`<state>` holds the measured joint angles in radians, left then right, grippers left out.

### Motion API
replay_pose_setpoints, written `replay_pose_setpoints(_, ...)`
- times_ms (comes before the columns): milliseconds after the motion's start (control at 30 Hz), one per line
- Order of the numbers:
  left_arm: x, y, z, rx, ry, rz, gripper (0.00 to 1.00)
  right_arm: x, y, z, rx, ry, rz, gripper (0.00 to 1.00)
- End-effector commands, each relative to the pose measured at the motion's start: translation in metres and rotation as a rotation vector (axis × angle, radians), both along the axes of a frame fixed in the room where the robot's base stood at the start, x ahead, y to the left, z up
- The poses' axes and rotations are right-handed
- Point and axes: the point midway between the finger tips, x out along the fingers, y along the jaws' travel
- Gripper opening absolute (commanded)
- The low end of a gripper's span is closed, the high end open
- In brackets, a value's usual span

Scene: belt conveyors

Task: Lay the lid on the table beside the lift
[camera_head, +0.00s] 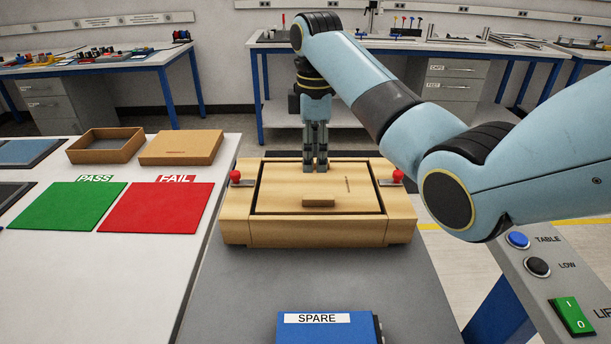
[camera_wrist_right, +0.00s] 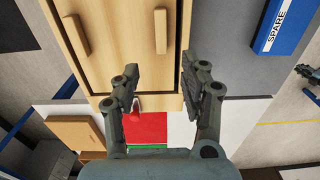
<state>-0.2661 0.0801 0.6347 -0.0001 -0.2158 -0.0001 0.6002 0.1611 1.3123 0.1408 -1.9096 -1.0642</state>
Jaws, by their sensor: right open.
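A pale wooden case (camera_head: 280,232) stands on the grey lift top (camera_head: 300,275) in the head view. Its flat lid (camera_head: 285,185) lies in the frame, with a dark gap around it and a small wooden block (camera_head: 318,202) near its front edge. The lid also shows in the right wrist view (camera_wrist_right: 115,20), with the block (camera_wrist_right: 160,32) and a second bar (camera_wrist_right: 75,35). My right gripper (camera_head: 315,168) points down over the rear of the lid. Its fingers (camera_wrist_right: 158,82) are apart and nothing is between them. I cannot tell whether they touch the lid. My left gripper is out of view.
The white table (camera_head: 150,265) to the left holds a green PASS mat (camera_head: 68,205), a red FAIL mat (camera_head: 158,208), an open brown box (camera_head: 105,146) and a flat brown box (camera_head: 182,148). Red knobs (camera_head: 236,176) flank the case. A blue SPARE box (camera_head: 325,332) lies in front.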

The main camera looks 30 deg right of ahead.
Motion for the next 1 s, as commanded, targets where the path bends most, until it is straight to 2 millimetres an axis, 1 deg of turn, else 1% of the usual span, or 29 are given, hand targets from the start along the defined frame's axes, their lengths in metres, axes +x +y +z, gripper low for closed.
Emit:
replay_pose_setpoints(67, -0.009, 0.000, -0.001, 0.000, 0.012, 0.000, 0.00, -0.002, 0.001, -0.013, 0.002, 0.007, 0.001, 0.44)
replay_pose_setpoints(200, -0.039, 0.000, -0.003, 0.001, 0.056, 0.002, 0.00, -0.002, 0.000, -0.037, 0.001, 0.005, 0.001, 0.44)
replay_pose_setpoints(300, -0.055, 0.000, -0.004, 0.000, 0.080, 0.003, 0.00, -0.001, 0.000, -0.048, 0.001, 0.003, 0.001, 0.44)
replay_pose_setpoints(367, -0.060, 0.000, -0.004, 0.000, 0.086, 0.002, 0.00, -0.002, 0.000, -0.052, 0.001, 0.003, 0.001, 0.44)
replay_pose_setpoints(433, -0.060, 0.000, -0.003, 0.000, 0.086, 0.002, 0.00, -0.003, -0.001, -0.057, 0.000, 0.004, 0.001, 0.44)
replay_pose_setpoints(500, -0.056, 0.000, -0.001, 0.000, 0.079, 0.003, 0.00, -0.005, -0.004, -0.066, 0.001, 0.007, 0.000, 0.44)
replay_pose_setpoints(600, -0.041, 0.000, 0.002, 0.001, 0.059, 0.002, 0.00, -0.008, -0.008, -0.083, 0.001, 0.007, -0.001, 0.44)
replay_pose_setpoints(733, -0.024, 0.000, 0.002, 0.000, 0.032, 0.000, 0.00, -0.007, -0.008, -0.100, 0.001, 0.004, 0.000, 0.44)
replay_pose_setpoints(867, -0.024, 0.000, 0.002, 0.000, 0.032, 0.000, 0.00, -0.007, -0.008, -0.105, 0.000, 0.002, 0.000, 0.44)
replay_pose_setpoints(1000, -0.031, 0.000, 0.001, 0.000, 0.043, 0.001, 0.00, -0.007, -0.008, -0.105, 0.000, 0.002, 0.000, 0.44)
